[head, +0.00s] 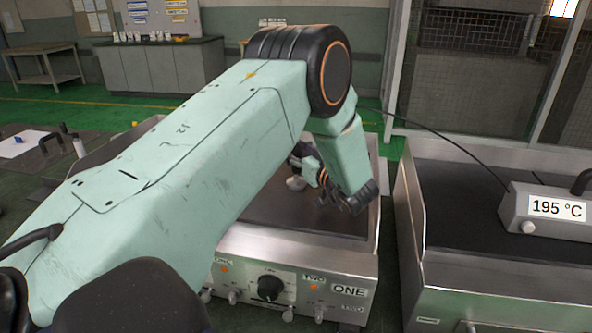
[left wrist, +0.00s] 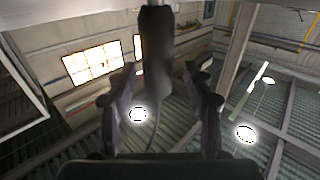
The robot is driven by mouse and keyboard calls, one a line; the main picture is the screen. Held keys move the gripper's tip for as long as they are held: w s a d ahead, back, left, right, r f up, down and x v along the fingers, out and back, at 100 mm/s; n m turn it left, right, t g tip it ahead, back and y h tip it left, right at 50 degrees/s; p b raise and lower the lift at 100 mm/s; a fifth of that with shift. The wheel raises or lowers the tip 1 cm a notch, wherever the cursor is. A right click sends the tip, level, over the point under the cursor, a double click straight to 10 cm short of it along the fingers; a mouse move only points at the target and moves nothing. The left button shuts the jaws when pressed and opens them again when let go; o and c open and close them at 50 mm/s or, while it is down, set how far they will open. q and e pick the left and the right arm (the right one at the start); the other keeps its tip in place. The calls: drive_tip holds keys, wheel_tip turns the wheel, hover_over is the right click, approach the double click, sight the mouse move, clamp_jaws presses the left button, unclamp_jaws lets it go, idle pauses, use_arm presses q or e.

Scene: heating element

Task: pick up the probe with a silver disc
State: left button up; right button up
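The probe's silver disc (head: 295,183) is at the left-middle of the dark top of the heating element marked ONE (head: 318,215). My left gripper (head: 306,164) is right beside it, partly hidden by my own arm. In the left wrist view the probe's dark handle (left wrist: 157,55) stands between the two fingers of my left gripper (left wrist: 160,75). A narrow gap shows on each side of the handle, so the fingers look open around it. A thin cable hangs from the handle. My right gripper is not in view.
A grey readout box (head: 545,210) showing 195 °C sits on a second heating unit (head: 445,190) at the right. A black cable (head: 440,133) runs from it towards my arm. A front panel with a knob (head: 270,288) faces me. My left arm covers much of the view.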

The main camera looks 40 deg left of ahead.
use_arm(q)
drive_tip(key=shift+a, duration=0.1)
drive_tip(key=shift+c, duration=0.7)
drive_tip(key=shift+w+d, duration=0.15)
drive_tip(key=shift+d, duration=0.1)
drive_tip(key=c, duration=0.5)
drive_tip(key=shift+a, duration=0.1)
clamp_jaws()
